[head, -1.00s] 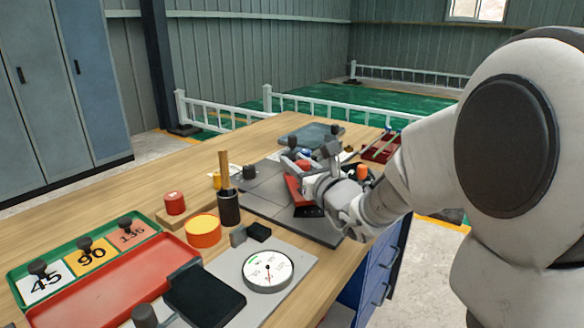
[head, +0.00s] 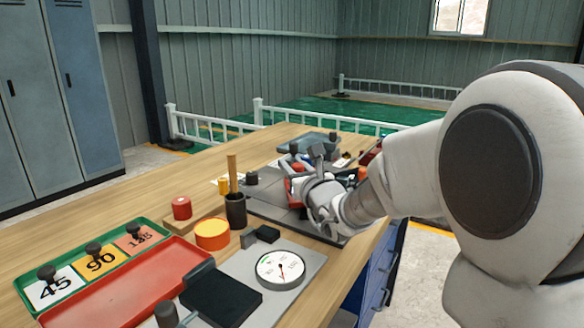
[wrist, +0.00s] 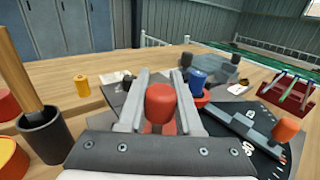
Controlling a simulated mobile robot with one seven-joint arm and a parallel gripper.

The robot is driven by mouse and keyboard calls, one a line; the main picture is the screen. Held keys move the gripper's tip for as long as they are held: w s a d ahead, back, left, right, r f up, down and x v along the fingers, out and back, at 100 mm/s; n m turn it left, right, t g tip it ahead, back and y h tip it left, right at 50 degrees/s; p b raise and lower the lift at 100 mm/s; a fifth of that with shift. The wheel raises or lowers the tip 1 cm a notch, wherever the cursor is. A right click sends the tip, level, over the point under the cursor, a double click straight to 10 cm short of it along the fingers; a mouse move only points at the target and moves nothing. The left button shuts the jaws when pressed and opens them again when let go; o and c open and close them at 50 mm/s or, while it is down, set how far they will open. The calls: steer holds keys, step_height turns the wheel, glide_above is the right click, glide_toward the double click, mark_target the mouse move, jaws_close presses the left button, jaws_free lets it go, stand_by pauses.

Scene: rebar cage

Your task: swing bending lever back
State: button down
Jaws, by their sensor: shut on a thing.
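My gripper (wrist: 162,77) is at the bender on the far part of the bench. Its two grey fingers stand either side of a red-orange upright knob (wrist: 160,104) and are shut on it. The knob looks like the lever's grip; the lever's bar below is hidden by my gripper. Beyond it is a blue peg (wrist: 198,79) in a red ring. To the right, a grey bar with an orange knob (wrist: 286,129) lies across a dark marked scale plate (wrist: 262,150). In the head view, my gripper (head: 294,172) and wrist cover much of the bender plate (head: 268,208).
A black cup with a wooden stick (head: 236,210) stands left of the bender. A red rack (wrist: 290,92) stands at the right edge.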

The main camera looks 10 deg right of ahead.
steer(key=c, duration=0.6)
jaws_free()
steer(key=shift+s, duration=0.15)
